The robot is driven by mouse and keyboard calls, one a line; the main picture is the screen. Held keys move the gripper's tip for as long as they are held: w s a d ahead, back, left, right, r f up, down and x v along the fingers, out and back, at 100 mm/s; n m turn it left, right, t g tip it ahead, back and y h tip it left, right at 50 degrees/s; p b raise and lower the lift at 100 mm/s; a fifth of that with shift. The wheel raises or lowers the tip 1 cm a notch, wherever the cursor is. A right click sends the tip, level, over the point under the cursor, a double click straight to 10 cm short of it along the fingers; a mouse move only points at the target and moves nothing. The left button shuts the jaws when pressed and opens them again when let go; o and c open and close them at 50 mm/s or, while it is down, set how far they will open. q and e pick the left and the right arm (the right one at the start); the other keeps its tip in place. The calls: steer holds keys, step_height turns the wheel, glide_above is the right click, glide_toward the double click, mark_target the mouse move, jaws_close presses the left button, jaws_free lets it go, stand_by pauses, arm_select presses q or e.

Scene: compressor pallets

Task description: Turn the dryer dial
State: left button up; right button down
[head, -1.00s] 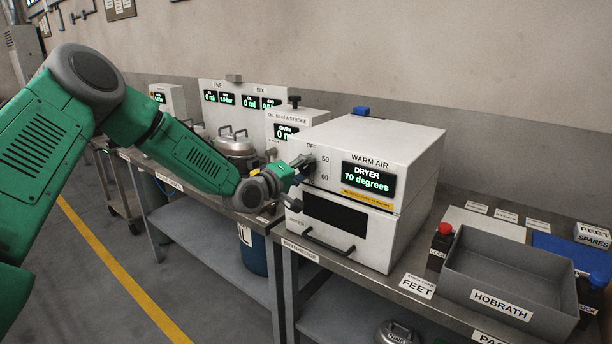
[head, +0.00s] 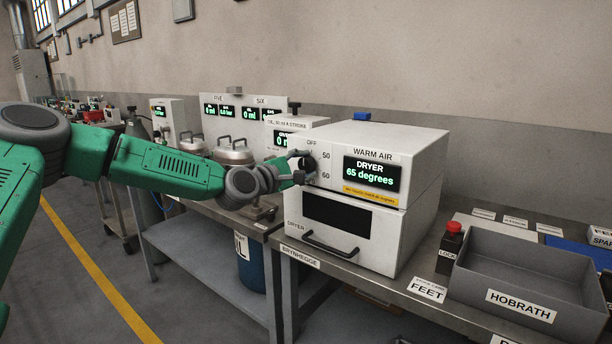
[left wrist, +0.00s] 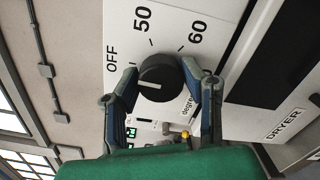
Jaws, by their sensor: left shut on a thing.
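The dryer (head: 340,225) is a white box on the bench. Its display (head: 371,176) reads "65 degrees". The black dial (head: 309,163) is on the front panel, left of the display. In the left wrist view the dial (left wrist: 160,77) has a white mark, and OFF, 50 and 60 are printed around it. The mark lies on the side toward OFF in that view. My left gripper (head: 299,168) is at the panel, its two fingers on either side of the dial, shut on it. The fingers partly hide the dial in the head view. My right gripper is out of view.
A drawer handle (head: 328,244) sticks out below the dial. Silver pots (head: 233,152) and a white unit (head: 290,130) stand left of the dryer. A red-topped button box (head: 450,241) and a grey tray (head: 527,270) stand to its right.

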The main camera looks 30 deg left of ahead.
arm_select(q)
steer(key=shift+a+f+n, duration=0.1)
steer(key=shift+f+n, duration=0.3)
steer(key=shift+f, duration=0.1)
steer(key=o, duration=1.1)
steer(key=shift+o, duration=0.2)
steer(key=shift+a+r, duration=0.1)
steer(key=shift+a, duration=0.1)
steer(key=shift+s+r, duration=0.15)
steer(key=shift+s, duration=0.4)
steer(key=s+a, duration=0.1)
steer(key=s, duration=0.9)
steer(key=shift+s+a+f, duration=0.25)
steer(key=shift+s+a, duration=0.1)
